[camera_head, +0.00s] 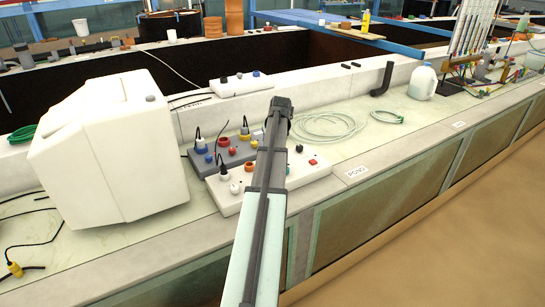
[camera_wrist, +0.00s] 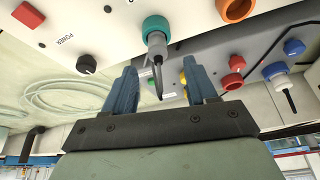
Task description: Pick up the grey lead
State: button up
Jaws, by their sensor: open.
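The grey lead (camera_wrist: 157,48) has a grey plug seated in a teal socket ring (camera_wrist: 156,25), with a thin dark tail. My gripper (camera_wrist: 161,68) is open. Its two blue fingers stand on either side of the tail end in the wrist view, with gaps on both sides. In the head view my gripper (camera_head: 278,112) is over the white socket panel (camera_head: 308,172), and the grey lead is hidden behind my arm.
A grey panel (camera_head: 238,155) with coloured sockets and plugs is beside the white one. The wrist view shows a plug in a blue socket (camera_wrist: 275,70) to the right. A white tank (camera_head: 105,150) stands left. Coiled pale hose (camera_head: 325,127) lies right.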

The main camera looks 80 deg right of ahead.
jog(key=shift+x, duration=2.65)
jog(key=shift+s, duration=0.15)
jog(key=shift+c, duration=0.2)
grip_shut()
